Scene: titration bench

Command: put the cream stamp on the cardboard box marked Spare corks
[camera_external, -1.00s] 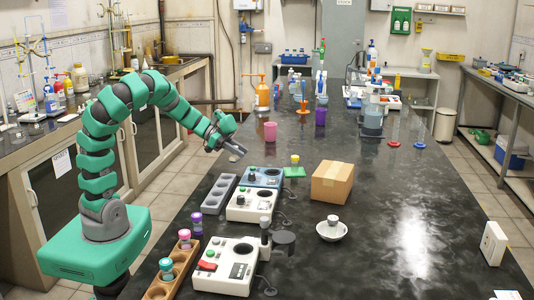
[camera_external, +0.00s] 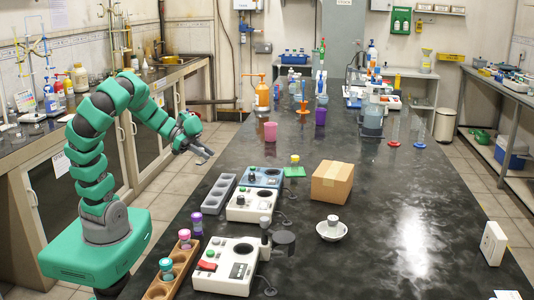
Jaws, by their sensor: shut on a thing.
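The cardboard box (camera_external: 332,183) stands closed on the dark bench, right of the middle; no marking is legible from here. A small whitish, cream-like piece (camera_external: 333,220) stands in a white bowl (camera_external: 331,234) in front of the box; I cannot tell if it is the cream stamp. My gripper (camera_external: 204,153) is raised near the bench's left edge, well left of the box and apart from it. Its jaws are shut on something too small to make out.
Several control units (camera_external: 225,268) stand along the bench's left side, near a grey block with holes (camera_external: 219,193) and a wooden rack (camera_external: 160,290). The bench right of the box is mostly clear.

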